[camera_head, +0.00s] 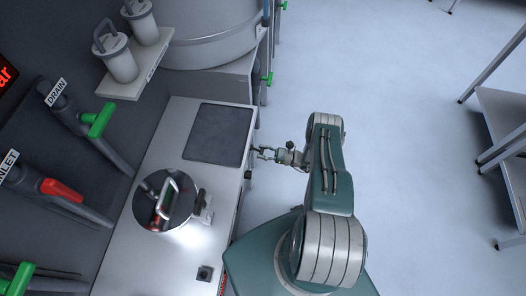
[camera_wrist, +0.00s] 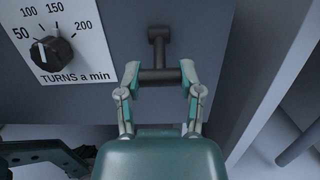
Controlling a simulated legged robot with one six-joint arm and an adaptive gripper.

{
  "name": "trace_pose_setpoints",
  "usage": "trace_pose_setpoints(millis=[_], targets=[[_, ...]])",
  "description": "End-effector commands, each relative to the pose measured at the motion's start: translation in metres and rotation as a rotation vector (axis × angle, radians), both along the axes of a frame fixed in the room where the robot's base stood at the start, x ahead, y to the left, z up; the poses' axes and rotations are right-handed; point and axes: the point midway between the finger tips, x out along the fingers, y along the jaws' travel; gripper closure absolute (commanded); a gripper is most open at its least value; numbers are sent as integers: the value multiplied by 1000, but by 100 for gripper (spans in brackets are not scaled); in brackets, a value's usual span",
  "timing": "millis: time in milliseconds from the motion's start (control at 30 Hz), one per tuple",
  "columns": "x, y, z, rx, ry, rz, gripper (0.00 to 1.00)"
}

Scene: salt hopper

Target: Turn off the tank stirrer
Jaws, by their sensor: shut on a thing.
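In the wrist view a dark T-shaped handle (camera_wrist: 158,50) sticks out from a grey panel, with its crossbar level. My gripper (camera_wrist: 160,76) is shut on the crossbar, one finger at each end. A black dial (camera_wrist: 52,50) sits to the left on a white plate marked 50 to 200 and "TURNS a min". Its white pointer is near the 50. In the head view my gripper (camera_head: 259,151) is at the right edge of the bench, and the handle is too small to make out.
The bench (camera_head: 130,240) carries a dark square plate (camera_head: 219,133) and a shiny round lidded vessel (camera_head: 165,200). Green and red valve levers (camera_head: 62,190) are on the left wall. A large tank (camera_head: 212,35) stands behind. The floor to the right is clear up to a metal table (camera_head: 500,110).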

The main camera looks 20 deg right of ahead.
Motion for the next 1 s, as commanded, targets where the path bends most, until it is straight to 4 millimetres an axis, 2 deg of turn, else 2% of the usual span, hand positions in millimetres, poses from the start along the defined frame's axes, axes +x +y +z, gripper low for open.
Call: trace_pose_setpoints(millis=[167, 200, 233, 267, 667, 767, 1000], targets=[[2, -1, 0, -4, -1, -4, 100], [2, -1, 0, -4, -1, -4, 35], [2, -1, 0, -5, -1, -3, 21], [2, 0, 0, -4, -1, -2, 17], [0, -2, 0, -3, 0, -2, 17], [-5, -10, -1, -3, -1, -5, 17], [-30, -49, -10, -2, 0, -7, 17]])
